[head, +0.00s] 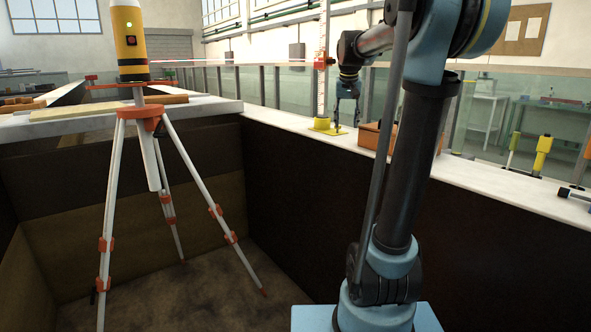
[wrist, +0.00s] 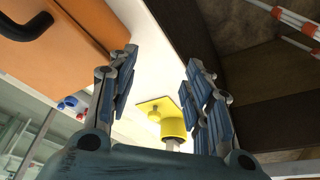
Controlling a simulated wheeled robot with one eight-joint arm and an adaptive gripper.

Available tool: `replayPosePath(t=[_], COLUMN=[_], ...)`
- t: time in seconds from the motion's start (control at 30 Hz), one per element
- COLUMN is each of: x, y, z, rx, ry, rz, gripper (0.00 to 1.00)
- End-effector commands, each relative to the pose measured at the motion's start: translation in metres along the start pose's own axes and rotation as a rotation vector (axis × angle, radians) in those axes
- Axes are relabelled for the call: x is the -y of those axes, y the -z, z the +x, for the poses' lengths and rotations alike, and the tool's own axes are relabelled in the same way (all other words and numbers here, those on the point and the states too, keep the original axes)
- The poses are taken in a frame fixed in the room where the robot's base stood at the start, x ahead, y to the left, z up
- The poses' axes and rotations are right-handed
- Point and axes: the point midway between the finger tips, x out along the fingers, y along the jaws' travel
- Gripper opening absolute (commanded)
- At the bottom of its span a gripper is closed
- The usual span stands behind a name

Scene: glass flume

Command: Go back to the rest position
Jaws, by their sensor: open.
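My gripper (head: 347,108) hangs over the white ledge at the centre right of the head view. In the wrist view my gripper (wrist: 158,85) has its two fingers spread apart, with nothing between the tips. A yellow base (head: 323,126) with a staff standing in it is on the ledge just left of my gripper in the head view. The yellow base (wrist: 172,122) also shows beyond the fingers in the wrist view. I cannot tell the exact gap between fingers and base.
An orange-brown box (head: 374,136) stands on the ledge (head: 480,177) right of my gripper. A tripod (head: 140,120) with a yellow instrument (head: 128,42) stands in the dark pit at left. Yellow-topped items (head: 542,152) stand farther right along the ledge. Glass panels line its far side.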

Motion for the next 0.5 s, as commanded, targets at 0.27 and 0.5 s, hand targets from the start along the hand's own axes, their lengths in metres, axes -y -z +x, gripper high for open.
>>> replayPosePath(t=[0.27, 0.5], x=[-0.014, -0.025], y=[-0.103, -0.193], z=[0.017, 0.043], rx=[0.032, 0.059], ry=[0.008, 0.018], rz=[-0.035, -0.067], gripper=[0.46, 0.46])
